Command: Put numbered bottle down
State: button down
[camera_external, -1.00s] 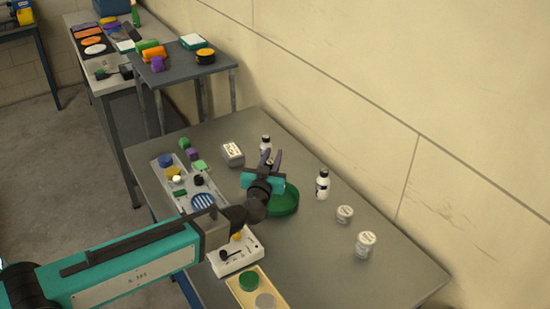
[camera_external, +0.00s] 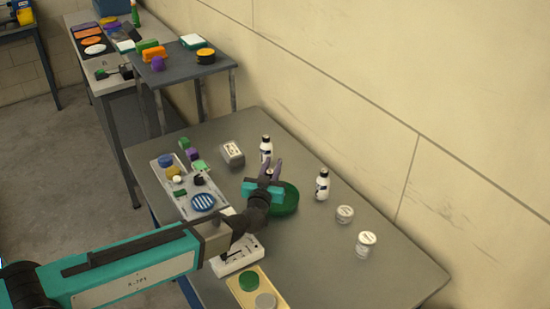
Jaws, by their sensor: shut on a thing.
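A small white bottle (camera_external: 266,148) with a dark cap and dark label stands upright, or nearly so, toward the back of the grey table (camera_external: 345,270). My gripper (camera_external: 273,165), with purple fingers and a teal body, is at the bottle's lower front and shut on it. The finger contact is too small to make out. A similar white bottle (camera_external: 322,185) stands upright to the right, apart from my gripper. Any numbers on the bottles are too small to read.
A green round dish (camera_external: 290,204) lies just right of and below my gripper. The front right table is clear.

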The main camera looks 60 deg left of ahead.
aim_at(270, 170)
jog(key=shift+f, duration=0.1)
jog(key=c, duration=1.6)
grip_release()
jog(key=shift+o, duration=0.2)
jog(key=shift+b+v, duration=0.3)
jog(key=shift+v, duration=0.85)
jog(key=shift+s+d+r, duration=0.3)
jog(key=shift+r, duration=0.3)
jog(key=shift+r+b, duration=0.3)
jog(key=shift+r, duration=2.7)
